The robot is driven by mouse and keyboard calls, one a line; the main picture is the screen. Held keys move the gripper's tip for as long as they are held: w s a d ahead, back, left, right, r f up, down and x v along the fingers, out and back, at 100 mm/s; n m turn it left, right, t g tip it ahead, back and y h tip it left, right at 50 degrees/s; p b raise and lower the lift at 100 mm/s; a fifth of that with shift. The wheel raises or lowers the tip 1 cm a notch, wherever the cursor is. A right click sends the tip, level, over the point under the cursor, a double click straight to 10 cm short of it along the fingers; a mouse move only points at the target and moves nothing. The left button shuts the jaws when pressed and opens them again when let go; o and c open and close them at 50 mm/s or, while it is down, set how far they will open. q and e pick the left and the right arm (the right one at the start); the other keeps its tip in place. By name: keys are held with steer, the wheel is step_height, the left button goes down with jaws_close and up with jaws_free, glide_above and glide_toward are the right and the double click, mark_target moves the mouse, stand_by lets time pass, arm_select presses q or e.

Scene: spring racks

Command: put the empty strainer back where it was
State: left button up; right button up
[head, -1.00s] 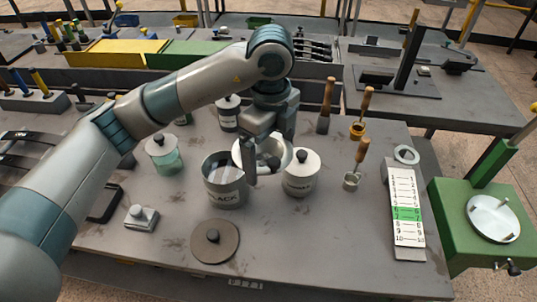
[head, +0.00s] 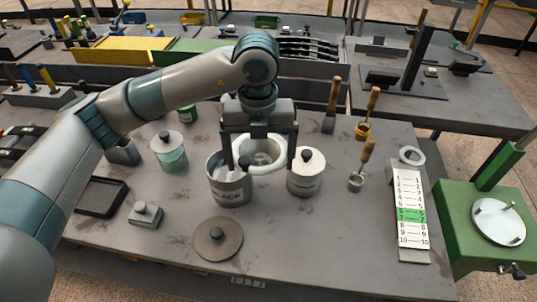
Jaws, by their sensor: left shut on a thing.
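My left gripper (head: 259,162) points down over the middle of the bench, one finger on each side of a white ring-shaped strainer (head: 268,168), and is shut on it. The strainer is tilted toward me, above the right part of the open pot (head: 232,188) marked BLACK. Its bowl is partly hidden, so I cannot tell whether it is empty. My right gripper is not in view.
A lidded white jar (head: 305,175) stands close right of the pot. A round lid (head: 218,239) lies in front, and a greenish lidded jar (head: 170,152) stands left. Wooden-handled tools (head: 364,165) stand right, beside a numbered board (head: 410,212).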

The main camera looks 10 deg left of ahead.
mark_target(242, 164)
arm_select(q)
steer(key=m, duration=0.1)
steer(key=a+m, duration=0.1)
steer(key=m, duration=0.1)
steer(key=a+m, duration=0.1)
steer(key=m, duration=0.1)
steer(key=shift+s+f, duration=0.2)
steer(key=shift+f, duration=0.15)
steer(key=m, duration=0.2)
steer(key=a+m, duration=0.1)
steer(key=m, duration=0.2)
steer(key=shift+s+a+f+m, duration=0.3)
steer(key=shift+a+f, duration=0.05)
steer(key=shift+a, duration=0.05)
steer(key=s+a+f+m, duration=0.1)
steer(key=a+m, duration=0.3)
steer(key=m, duration=0.9)
steer(key=s+a+f+m, duration=0.2)
steer(key=s+a+m, duration=0.2)
steer(key=m, duration=1)
steer(key=shift+s+a+f, duration=0.15)
steer(key=shift+s+a, duration=0.2)
steer(key=shift+a, duration=0.05)
steer(key=shift+d, duration=0.1)
